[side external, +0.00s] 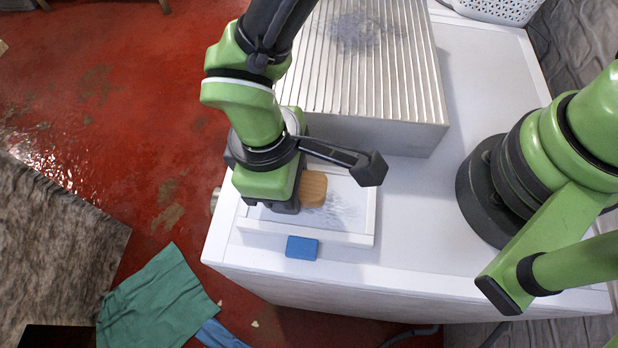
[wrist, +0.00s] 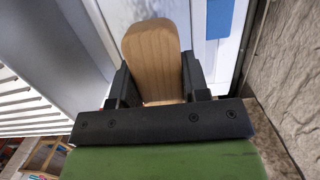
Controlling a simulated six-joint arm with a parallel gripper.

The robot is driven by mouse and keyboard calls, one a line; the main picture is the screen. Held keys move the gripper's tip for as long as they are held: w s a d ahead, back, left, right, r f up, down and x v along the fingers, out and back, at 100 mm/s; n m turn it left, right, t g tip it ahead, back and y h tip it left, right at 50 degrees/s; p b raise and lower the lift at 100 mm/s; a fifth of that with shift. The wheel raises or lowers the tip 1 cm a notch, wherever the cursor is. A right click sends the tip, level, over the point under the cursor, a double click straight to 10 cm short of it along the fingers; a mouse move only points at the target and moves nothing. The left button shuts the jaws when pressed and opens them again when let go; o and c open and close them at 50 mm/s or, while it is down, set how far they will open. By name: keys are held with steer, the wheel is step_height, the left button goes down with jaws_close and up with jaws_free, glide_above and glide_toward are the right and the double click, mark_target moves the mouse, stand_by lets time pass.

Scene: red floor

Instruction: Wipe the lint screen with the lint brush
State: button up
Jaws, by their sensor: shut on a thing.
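My gripper (wrist: 153,90) is shut on the wooden lint brush (wrist: 155,55), one finger on each side of it. In the side external view the brush (side external: 314,189) shows as a light wooden block beside my gripper (side external: 290,203), low over the lint screen. The lint screen (side external: 345,240) is a white-framed rectangle lying on the white top, with a grey patch of lint on its right part. My gripper and the brush cover its left part. The brush's underside is hidden, so I cannot tell whether it touches the screen.
A ribbed metal box (side external: 420,100) with a grey lint patch on top stands just behind the screen. A blue block (side external: 301,248) lies at the screen's front edge. The white top (side external: 480,90) has free room at right. A green cloth (side external: 158,305) lies below at left.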

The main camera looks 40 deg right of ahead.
steer(key=shift+w+a, duration=1.55)
steer(key=shift+s+d, duration=5.05)
steer(key=shift+d, duration=0.05)
step_height(320, 180, up, 7)
steer(key=shift+f, duration=0.2)
steer(key=w+d+r+m, duration=0.1)
steer(key=w+d, duration=0.1)
steer(key=w, duration=0.1)
steer(key=w+d+r+m, duration=0.1)
steer(key=w+d+m, duration=0.1)
steer(key=w+d, duration=0.1)
steer(key=w+d+r+m, duration=0.1)
steer(key=w+d, duration=0.1)
steer(key=w, duration=0.2)
steer(key=shift+w+d+r+m+y, duration=0.3)
steer(key=shift+d, duration=0.05)
steer(key=w+d+r+m, duration=0.2)
steer(key=d, duration=0.4)
steer(key=w+d+r+m, duration=0.2)
steer(key=d, duration=0.4)
steer(key=shift+w+d+g+y, duration=0.15)
steer(key=shift+w+g+y, duration=0.1)
steer(key=shift+g+y, duration=0.05)
